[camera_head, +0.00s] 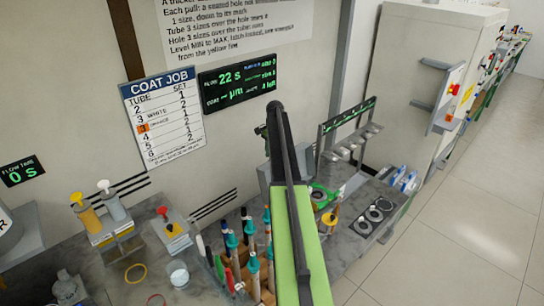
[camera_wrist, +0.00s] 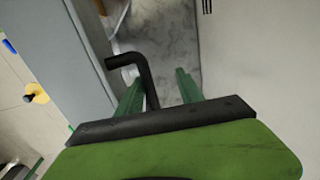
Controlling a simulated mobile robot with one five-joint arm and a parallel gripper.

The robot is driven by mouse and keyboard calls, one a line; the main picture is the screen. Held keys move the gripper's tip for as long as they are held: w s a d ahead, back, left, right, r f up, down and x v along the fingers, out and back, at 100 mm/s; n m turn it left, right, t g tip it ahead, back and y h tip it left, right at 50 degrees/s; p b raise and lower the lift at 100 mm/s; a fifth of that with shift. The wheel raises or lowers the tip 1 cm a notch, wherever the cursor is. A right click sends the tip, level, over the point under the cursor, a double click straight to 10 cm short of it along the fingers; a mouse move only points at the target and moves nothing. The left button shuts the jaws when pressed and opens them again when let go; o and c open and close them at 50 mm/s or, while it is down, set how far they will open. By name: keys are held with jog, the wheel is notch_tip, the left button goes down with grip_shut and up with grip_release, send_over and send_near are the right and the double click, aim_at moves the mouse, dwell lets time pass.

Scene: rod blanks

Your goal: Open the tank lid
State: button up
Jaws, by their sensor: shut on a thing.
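My gripper (camera_wrist: 158,88) shows in the wrist view as two green fingers beyond a black edge. A black bent bar (camera_wrist: 124,60) runs up between the fingers, close to the left one, and hooks to the left; the gripper is shut on it. Whether this bar is the tank lid's handle I cannot tell. In the head view my green and black arm reaches up the middle and hides its own fingertips. A grey box (camera_head: 265,178) shows partly behind the arm; it may be the tank. Its lid cannot be made out.
Upright rods with coloured tops (camera_head: 232,245) crowd the counter left of my arm. Pump bottles (camera_head: 112,202) stand further left. A grey rack (camera_head: 350,135) and a tray with round holes (camera_head: 374,215) are on the right. The floor (camera_head: 470,190) at right is clear.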

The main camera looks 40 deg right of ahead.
notch_tip(320, 180, up, 17)
jog(key=s+p, duration=0.1)
jog(key=p, duration=1.6)
jog(key=shift+r, duration=0.15)
jog(key=shift+s, duration=0.1)
